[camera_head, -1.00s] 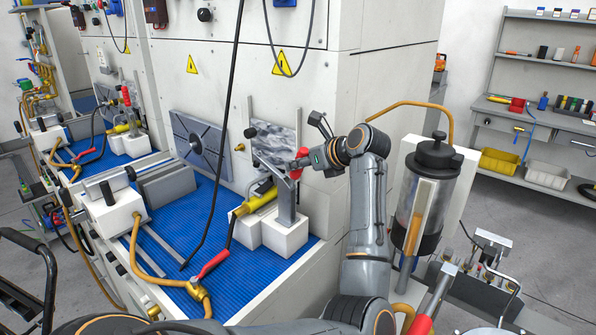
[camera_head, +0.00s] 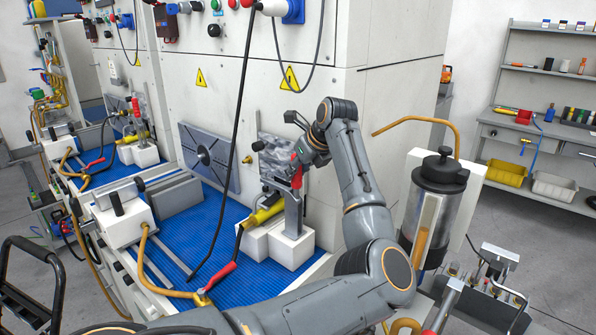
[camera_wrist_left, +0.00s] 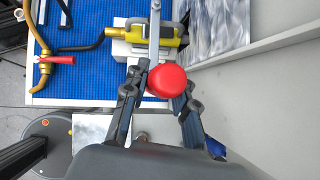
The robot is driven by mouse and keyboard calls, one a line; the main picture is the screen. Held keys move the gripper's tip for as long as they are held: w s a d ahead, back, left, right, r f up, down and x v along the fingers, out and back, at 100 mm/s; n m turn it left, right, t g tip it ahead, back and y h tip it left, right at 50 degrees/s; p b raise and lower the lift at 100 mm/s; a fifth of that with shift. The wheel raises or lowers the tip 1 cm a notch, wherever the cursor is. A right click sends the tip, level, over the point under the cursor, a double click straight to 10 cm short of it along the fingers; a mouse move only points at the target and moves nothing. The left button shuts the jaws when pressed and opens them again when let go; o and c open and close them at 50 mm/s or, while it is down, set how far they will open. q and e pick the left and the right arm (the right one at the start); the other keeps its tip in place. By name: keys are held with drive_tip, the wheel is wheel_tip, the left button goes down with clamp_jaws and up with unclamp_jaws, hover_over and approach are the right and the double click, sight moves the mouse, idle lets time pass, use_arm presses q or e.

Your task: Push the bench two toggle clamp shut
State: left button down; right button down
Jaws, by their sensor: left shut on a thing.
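The bench two toggle clamp stands on white blocks (camera_head: 290,247) at the right end of the blue mat. Its grey metal lever (camera_head: 292,214) is upright and its red handle (camera_head: 296,174) points up. My left gripper (camera_head: 301,160) comes in from the upper right and is shut on the red handle. In the left wrist view the round red handle end (camera_wrist_left: 167,81) sits between the fingers of my left gripper (camera_wrist_left: 162,88). A yellow fitting (camera_head: 264,213) lies in the clamp's block, with a black hose joined to it. My right gripper is not in view.
The white cabinet wall (camera_head: 365,110) stands close behind the gripper. A steel canister with a black lid (camera_head: 440,170) stands to the right.

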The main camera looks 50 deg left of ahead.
use_arm(q)
drive_tip(key=shift+r, duration=0.15)
drive_tip(key=c, duration=1.1)
unclamp_jaws()
drive_tip(key=shift+a, duration=0.15)
drive_tip(key=shift+o, duration=0.2)
drive_tip(key=v, duration=1.1)
drive_tip(key=shift+d+r, duration=0.3)
drive_tip(key=shift+s, duration=0.1)
